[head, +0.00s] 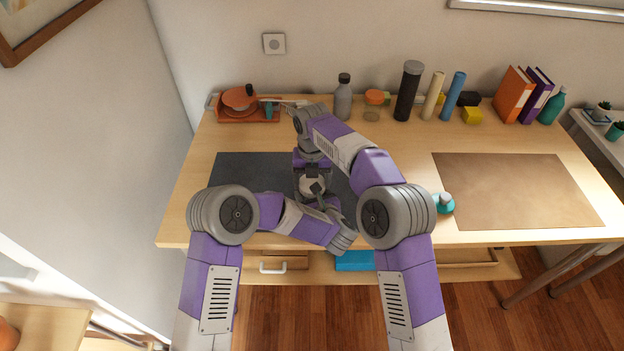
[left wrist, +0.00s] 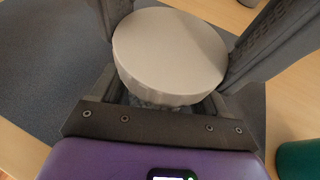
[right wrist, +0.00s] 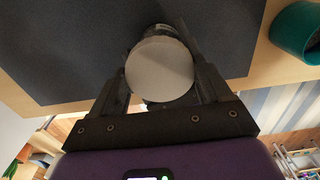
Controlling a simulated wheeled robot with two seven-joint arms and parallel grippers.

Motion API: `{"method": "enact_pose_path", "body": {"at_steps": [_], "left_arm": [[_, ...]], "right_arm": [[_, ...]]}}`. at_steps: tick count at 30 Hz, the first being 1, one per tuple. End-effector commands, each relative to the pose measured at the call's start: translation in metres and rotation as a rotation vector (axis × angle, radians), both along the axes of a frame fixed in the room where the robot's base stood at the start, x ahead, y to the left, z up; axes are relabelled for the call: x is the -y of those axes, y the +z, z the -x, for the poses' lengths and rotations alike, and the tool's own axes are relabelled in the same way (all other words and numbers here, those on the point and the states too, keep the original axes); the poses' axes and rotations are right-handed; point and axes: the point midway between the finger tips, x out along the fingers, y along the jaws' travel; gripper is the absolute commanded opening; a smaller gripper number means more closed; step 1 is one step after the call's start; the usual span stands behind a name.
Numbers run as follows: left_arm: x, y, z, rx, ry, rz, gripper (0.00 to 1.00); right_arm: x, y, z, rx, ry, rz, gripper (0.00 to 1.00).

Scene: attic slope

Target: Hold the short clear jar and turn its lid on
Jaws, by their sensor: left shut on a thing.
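The jar's pale round lid (left wrist: 170,52) sits on top of the short clear jar (left wrist: 150,101), of which only a sliver shows below the lid. My left gripper (left wrist: 168,40) is shut on the jar below the lid. In the head view the lid (head: 312,183) shows small between my two grippers, above the dark mat. My right gripper (right wrist: 158,62) reaches in from the far side, its fingers apart on either side of the lid (right wrist: 160,70). Whether they touch it is hard to tell. Whether the lid is seated level is hidden.
The dark mat (head: 240,170) lies under my arms. A brown mat (head: 515,190) at right is clear. Bottles, an orange-lidded jar (head: 374,104), tubes and books line the back.

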Motion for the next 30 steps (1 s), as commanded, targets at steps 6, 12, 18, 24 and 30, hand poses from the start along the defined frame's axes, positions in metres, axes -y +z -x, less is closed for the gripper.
{"method": "enact_pose_path", "body": {"at_steps": [6,12,18,24,30], "left_arm": [[0.0004,0.0004,-0.0001,0.001,-0.001,0.000,0.00],[0.0006,0.0005,-0.0001,0.001,-0.002,0.000,0.00],[0.0007,0.0004,0.0000,0.001,-0.002,0.000,0.00],[0.0010,0.0005,0.0000,0.001,-0.002,0.000,0.00],[0.0007,0.0004,0.0000,0.001,-0.002,0.000,0.00]], "right_arm": [[-0.0007,0.0002,0.0001,0.000,-0.018,-0.001,0.40],[-0.0009,0.0002,0.0001,0.000,-0.219,-0.001,0.39],[-0.0011,0.0003,0.0002,0.000,-0.298,-0.002,0.39],[-0.0012,0.0003,0.0002,0.000,-0.295,-0.002,0.77],[-0.0007,0.0002,0.0001,0.000,-0.294,-0.001,1.00]]}}
